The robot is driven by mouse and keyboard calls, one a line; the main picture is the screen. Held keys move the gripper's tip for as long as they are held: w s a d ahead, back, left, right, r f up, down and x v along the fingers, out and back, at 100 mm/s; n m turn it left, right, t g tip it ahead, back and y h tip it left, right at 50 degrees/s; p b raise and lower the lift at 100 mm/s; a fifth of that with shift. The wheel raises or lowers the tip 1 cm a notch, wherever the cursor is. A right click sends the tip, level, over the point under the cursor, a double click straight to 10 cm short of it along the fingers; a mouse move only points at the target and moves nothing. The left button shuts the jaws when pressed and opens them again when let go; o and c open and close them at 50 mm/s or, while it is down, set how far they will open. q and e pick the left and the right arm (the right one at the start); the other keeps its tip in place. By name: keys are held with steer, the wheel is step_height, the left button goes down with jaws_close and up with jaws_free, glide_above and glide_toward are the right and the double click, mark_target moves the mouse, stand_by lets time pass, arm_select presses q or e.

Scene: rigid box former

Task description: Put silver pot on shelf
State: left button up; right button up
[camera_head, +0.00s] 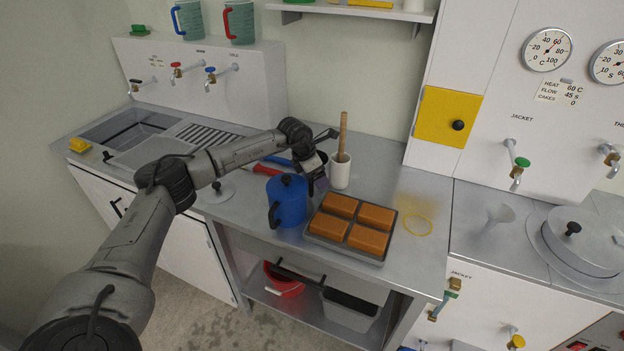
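I cannot clearly make out a silver pot. A round silver lid with a dark knob (216,191) lies on the counter left of the blue lidded pot (290,204), partly hidden by my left arm. My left gripper (318,186) is over the counter, just behind and right of the blue pot, beside a white cup (341,172); its finger gap is too small and dark to read. A wall shelf (350,12) is at the top, and a lower shelf (300,307) is under the counter. My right gripper is out of view.
A tray (345,250) of orange-brown blocks sits right of the blue pot. A wooden handle (343,132) stands in the white cup. The lower shelf holds a red bucket (284,280) and a grey bin (347,312). The sink (125,130) is at left.

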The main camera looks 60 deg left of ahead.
arm_select(q)
steer(key=shift+f, duration=0.1)
steer(key=shift+w, duration=0.1)
jaws_close()
stand_by(0.6)
